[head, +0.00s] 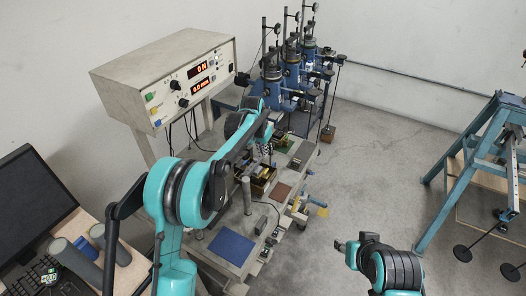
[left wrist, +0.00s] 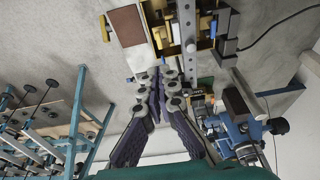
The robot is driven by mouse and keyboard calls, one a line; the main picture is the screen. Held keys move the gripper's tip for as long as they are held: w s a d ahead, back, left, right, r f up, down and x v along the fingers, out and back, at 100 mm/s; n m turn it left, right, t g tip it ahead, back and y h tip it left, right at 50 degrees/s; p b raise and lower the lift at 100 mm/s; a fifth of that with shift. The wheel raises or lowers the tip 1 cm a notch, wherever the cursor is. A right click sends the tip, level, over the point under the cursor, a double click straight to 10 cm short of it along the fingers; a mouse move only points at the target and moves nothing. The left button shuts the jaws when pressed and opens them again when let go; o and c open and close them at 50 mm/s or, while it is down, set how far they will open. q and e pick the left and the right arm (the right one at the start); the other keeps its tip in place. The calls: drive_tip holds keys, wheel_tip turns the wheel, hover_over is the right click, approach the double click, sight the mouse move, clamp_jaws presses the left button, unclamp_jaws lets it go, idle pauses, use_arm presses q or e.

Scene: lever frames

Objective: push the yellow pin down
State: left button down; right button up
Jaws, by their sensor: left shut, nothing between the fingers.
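My left gripper (left wrist: 163,70) is shut and empty in the left wrist view, its dark padded fingers close together at the tips. The tips are beside a small fixture (left wrist: 160,32) with yellow and brass-coloured parts and a grey metal bar (left wrist: 188,22) with holes. I cannot single out the yellow pin among these parts. In the head view the fixture (head: 256,180) is on the workbench, partly hidden by my left arm. The left fingertips are too small and covered there to make out.
The workbench also bears a blue mat (head: 232,246), a brown plate (head: 282,191) and an upright grey post (head: 247,194). A control box (head: 165,80) with red displays stands behind at left. Blue machines (head: 285,75) stand at the back.

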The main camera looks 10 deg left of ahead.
sight(267, 170)
use_arm(q)
drive_tip(key=x, duration=0.9)
drive_tip(key=shift+s+a+f, duration=0.1)
drive_tip(key=shift+s+f, duration=0.1)
drive_tip(key=shift+f, duration=0.7)
